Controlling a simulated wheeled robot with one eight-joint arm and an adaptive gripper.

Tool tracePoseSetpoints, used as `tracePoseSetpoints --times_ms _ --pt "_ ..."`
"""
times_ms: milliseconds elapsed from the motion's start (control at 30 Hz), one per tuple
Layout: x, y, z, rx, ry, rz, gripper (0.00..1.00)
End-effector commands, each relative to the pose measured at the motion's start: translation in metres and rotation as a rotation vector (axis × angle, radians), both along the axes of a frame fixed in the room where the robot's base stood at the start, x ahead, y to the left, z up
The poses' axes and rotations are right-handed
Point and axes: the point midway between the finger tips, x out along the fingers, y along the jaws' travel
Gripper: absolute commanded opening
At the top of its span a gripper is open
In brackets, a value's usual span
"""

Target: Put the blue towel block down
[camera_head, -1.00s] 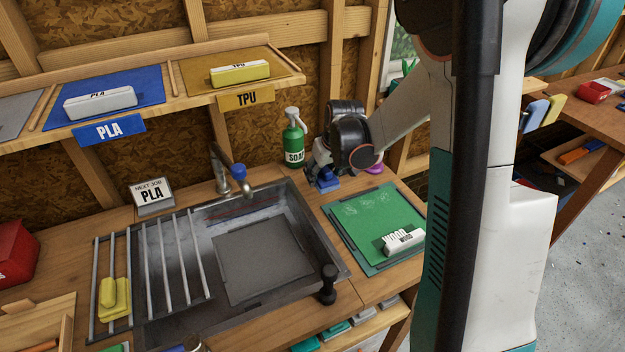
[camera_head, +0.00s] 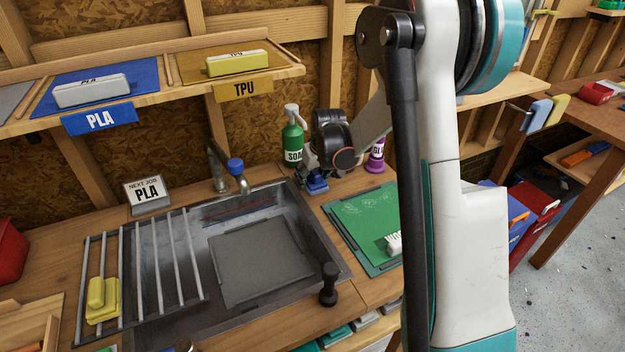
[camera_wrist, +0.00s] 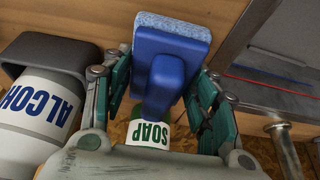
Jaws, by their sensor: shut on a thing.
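The blue towel block (camera_wrist: 172,62) has a light-blue pad on one face and a blue handle. My gripper (camera_wrist: 162,88) is shut on its handle, with a finger on each side in the wrist view. In the head view the block (camera_head: 316,186) is beneath my gripper (camera_head: 314,176), close to the sink's back right corner and left of the green mat. I cannot tell whether it touches the counter.
A green soap bottle (camera_head: 292,140) stands just behind my gripper; a purple glue bottle (camera_head: 376,157) is to its right. An alcohol bottle (camera_wrist: 42,105) is beside it in the wrist view. The sink (camera_head: 335,245) lies to the left.

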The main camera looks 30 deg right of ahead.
Motion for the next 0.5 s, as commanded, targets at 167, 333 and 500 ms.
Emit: tracePoseSetpoints --times_ms 167,333,500 --pt "-0.0001 0.0001 0.0014 0.0 0.0 0.0 0.23" --pt "-0.0002 0.0 -0.0031 0.0 0.0 0.0 0.23" --pt "-0.0007 0.0001 -0.006 0.0 0.002 0.0 0.65"
